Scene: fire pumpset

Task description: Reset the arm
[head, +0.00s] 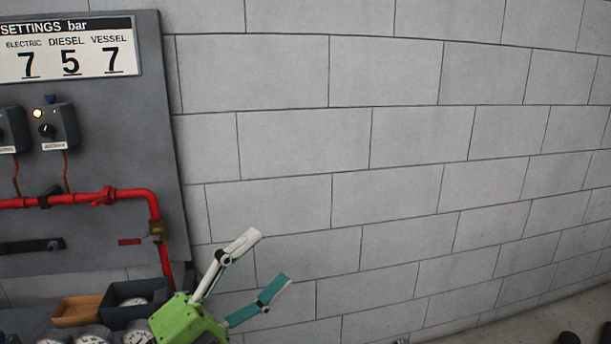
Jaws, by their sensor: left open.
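My left gripper (262,258) shows at the bottom centre-left, in front of the block wall. Its body is green, with one white finger and one teal finger. The fingers are spread apart with nothing between them. It is to the right of the grey panel and touches nothing that I can make out. My right gripper is not in the picture.
A grey panel (110,130) at the left carries a settings sign (68,48) reading 7, 5, 7, switch boxes (57,126) and a red pipe (85,198). Below are a wooden tray (76,312), a dark bin (113,294) and round gauges (93,338). The block wall's right side is clear.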

